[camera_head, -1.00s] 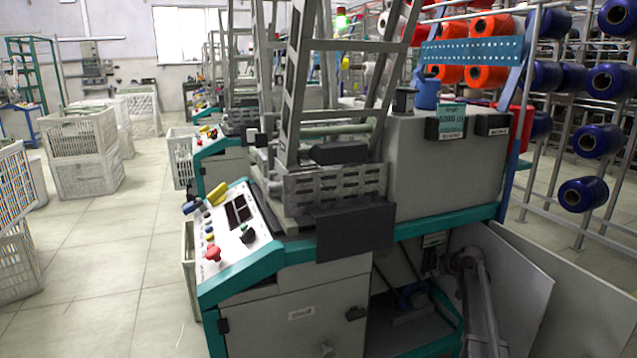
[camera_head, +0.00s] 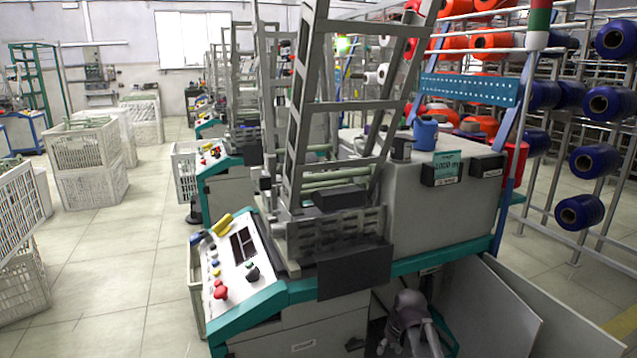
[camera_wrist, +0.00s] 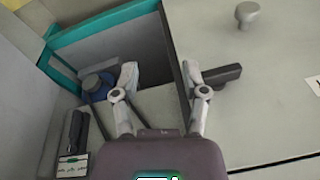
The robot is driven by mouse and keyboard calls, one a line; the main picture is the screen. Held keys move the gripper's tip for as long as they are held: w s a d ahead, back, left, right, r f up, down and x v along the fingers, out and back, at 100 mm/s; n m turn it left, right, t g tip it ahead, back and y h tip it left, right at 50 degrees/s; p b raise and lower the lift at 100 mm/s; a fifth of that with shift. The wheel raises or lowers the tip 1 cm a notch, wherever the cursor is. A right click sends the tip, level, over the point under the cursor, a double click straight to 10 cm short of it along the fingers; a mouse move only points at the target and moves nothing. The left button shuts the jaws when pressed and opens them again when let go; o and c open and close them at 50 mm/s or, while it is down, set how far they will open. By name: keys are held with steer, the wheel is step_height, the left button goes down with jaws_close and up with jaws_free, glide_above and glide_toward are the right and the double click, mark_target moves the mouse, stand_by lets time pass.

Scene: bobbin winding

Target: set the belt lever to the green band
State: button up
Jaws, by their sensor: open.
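I cannot pick out the belt lever or a green band for certain. In the wrist view, my gripper (camera_wrist: 160,73) is open and empty, pointing at the edge of the winding machine's front panel (camera_wrist: 255,110). A dark handle (camera_wrist: 226,74) on that panel lies at the right fingertip; I cannot tell whether they touch. Left of the panel edge is a dark open bay with a teal frame (camera_wrist: 95,33). A blue part with a dark knob (camera_wrist: 97,86) lies there, left of the left finger. A black part (camera_wrist: 75,132) with a small white-and-green label is at lower left.
A round grey knob (camera_wrist: 247,15) sticks out of the panel. In the head view, the machine's control panel (camera_head: 236,258) has a red button. A grey board (camera_head: 510,305) leans at lower right. White crates (camera_head: 85,150) stand left; the aisle floor between is clear.

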steer(key=s+a+r+m+g+h+p, duration=0.1)
steer(key=s+r+p, duration=0.1)
steer(key=s, duration=0.4)
steer(key=s+a+r+g+h+p, duration=0.1)
steer(key=s+a+r+p, duration=0.15)
steer(key=s, duration=0.25)
step_height(320, 180, up, 37)
steer(key=p, duration=3.6)
steer(key=shift+d+r+p, duration=0.15)
steer(key=shift+r+p, duration=0.05)
steer(key=shift+p, duration=0.2)
